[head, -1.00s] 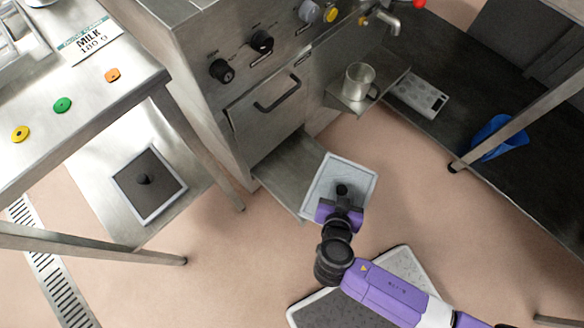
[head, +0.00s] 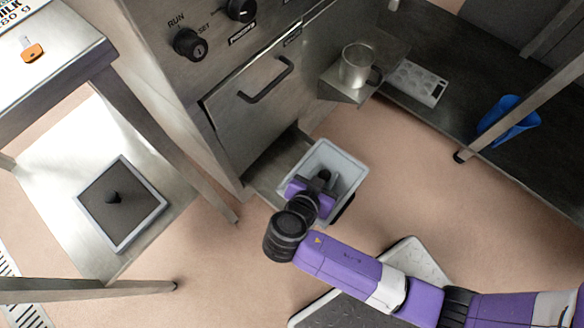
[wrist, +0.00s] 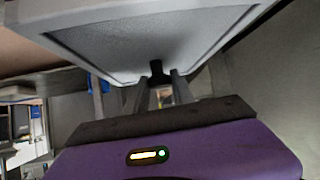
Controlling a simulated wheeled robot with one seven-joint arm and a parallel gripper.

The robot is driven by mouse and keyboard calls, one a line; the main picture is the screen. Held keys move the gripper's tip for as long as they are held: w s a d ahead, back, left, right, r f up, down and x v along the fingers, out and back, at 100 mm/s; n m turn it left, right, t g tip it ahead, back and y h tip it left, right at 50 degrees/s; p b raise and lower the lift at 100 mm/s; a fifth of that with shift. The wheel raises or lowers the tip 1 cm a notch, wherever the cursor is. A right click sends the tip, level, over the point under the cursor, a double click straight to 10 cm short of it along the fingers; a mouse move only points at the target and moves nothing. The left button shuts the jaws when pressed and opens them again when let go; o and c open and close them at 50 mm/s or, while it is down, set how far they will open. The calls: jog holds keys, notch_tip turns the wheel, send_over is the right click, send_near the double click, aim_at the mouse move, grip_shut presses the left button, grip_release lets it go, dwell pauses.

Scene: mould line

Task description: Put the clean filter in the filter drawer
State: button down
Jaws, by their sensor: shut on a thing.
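The clean filter is a pale grey square panel (head: 341,163) with a raised rim and a dark knob. My gripper (head: 322,177) is shut on that knob. In the wrist view the filter's pale face (wrist: 150,35) fills the top, and the fingers (wrist: 160,85) close on the black knob. The filter is held tilted, in front of the machine's foot. The filter drawer seems to be the low grey metal tray (head: 262,180) sticking out under the handled panel; the filter and gripper overlap its right part. Whether they touch cannot be told.
A dark filter with a knob (head: 92,207) lies on the low shelf at left. Table legs (head: 165,150) stand left of the tray. A metal cup (head: 357,66) sits on a ledge above right. A mat (head: 418,262) lies on the floor under my arm.

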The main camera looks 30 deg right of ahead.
jog(key=w+a+b, duration=0.3)
jog(key=w, duration=0.6)
jog(key=f+b, duration=0.1)
jog(key=f, duration=0.2)
jog(key=f+b, duration=0.2)
jog(key=f, duration=0.2)
jog(key=w+f+b, duration=0.1)
jog(key=f, duration=0.3)
jog(key=shift+a+f+b, duration=0.1)
jog(key=shift+a+b, duration=0.05)
jog(key=shift+b, duration=0.15)
jog(key=shift+w+f+b, duration=0.15)
jog(key=shift+f+b, duration=0.15)
jog(key=shift+r, duration=0.15)
jog(key=c, duration=1.1)
grip_release()
jog(key=shift+o, duration=0.2)
